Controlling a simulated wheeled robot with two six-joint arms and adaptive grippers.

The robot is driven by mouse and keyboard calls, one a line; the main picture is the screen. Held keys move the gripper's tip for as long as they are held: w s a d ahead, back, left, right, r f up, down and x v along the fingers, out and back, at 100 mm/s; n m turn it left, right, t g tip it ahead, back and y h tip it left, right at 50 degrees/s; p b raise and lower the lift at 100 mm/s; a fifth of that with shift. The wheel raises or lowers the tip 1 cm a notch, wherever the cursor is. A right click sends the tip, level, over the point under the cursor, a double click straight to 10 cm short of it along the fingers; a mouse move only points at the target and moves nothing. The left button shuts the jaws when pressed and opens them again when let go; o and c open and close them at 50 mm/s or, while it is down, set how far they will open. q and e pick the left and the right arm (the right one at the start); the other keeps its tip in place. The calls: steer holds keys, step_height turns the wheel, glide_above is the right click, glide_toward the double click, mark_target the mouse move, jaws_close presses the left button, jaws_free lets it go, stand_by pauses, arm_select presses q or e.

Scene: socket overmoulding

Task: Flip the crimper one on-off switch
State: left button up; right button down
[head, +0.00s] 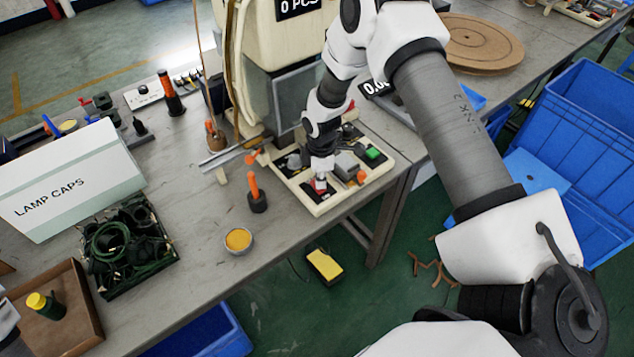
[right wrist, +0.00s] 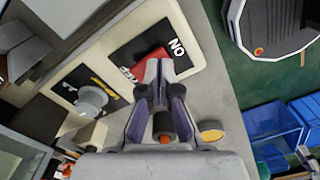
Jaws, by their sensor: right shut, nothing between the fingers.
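The crimper (head: 285,45) is a cream machine with a "0 PCS" display, at the back middle of the bench in the head view. Its cream control panel (head: 318,210) lies in front of it. A red rocker switch (head: 320,186) sits on the panel; in the right wrist view the red switch (right wrist: 150,60) lies on a black plate marked "ON". My right gripper (head: 321,172) is shut and empty, directly over the switch. In the right wrist view its fingertips (right wrist: 159,68) overlap the red switch's edge and hide part of it; contact cannot be told. My left gripper is not in view.
A green button (head: 373,153) and an orange knob sit on the panel near the gripper. An orange-handled tool (head: 256,192) and a yellow-filled tin (head: 238,240) stand left of it. A LAMP CAPS box (head: 75,185) and a tray of green wires (head: 130,250) stand further left.

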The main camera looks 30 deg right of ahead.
steer(key=shift+r+p, duration=2)
steer(key=shift+r, duration=1.15)
steer(key=shift+f, duration=0.1)
